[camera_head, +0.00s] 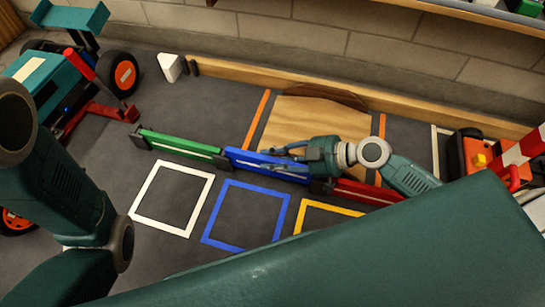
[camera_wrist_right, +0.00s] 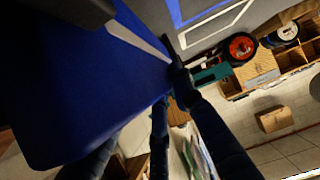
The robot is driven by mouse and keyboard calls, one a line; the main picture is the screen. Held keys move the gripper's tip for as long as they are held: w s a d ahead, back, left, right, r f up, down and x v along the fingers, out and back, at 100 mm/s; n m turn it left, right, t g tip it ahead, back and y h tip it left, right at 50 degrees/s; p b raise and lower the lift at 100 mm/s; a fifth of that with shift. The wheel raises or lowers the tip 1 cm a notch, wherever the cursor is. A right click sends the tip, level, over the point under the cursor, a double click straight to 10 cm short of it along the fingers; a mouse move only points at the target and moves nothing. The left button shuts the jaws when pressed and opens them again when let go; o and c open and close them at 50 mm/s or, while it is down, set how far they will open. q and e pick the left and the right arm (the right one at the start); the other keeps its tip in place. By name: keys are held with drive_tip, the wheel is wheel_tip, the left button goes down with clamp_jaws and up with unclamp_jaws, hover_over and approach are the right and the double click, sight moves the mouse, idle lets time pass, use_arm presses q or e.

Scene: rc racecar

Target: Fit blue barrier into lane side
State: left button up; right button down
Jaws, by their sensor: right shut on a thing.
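The blue barrier (camera_head: 240,156) has a pale stripe and stands in a row between the green barrier (camera_head: 180,145) and the red barrier (camera_head: 365,192). My right gripper (camera_head: 277,155) is shut on the blue barrier, near its middle, and hides part of it. In the right wrist view the blue barrier (camera_wrist_right: 85,85) fills the left side, close to the camera, with dark fingers beside it. I cannot tell whether the blue barrier is fully seated. My left arm shows at the left, but its gripper is out of view.
White, blue (camera_head: 206,240) and yellow square outlines lie on the floor in front of the row. A wooden ramp (camera_head: 300,120) lies behind it between orange lines. A teal racecar (camera_head: 60,85) stands at the left, an orange vehicle (camera_head: 465,150) at the right.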

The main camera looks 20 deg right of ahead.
sight(296, 163)
drive_tip(key=shift+f, duration=0.7)
drive_tip(key=c, duration=1.5)
unclamp_jaws()
drive_tip(key=shift+o, duration=0.3)
drive_tip(key=shift+f, duration=0.1)
drive_tip(key=shift+d, duration=0.1)
drive_tip(key=v, duration=0.6)
drive_tip(key=shift+s+d, duration=0.2)
drive_tip(key=shift+s, duration=0.05)
drive_tip(key=shift+s+d+r, duration=0.15)
drive_tip(key=shift+d+r, duration=0.05)
drive_tip(key=shift+r, duration=0.2)
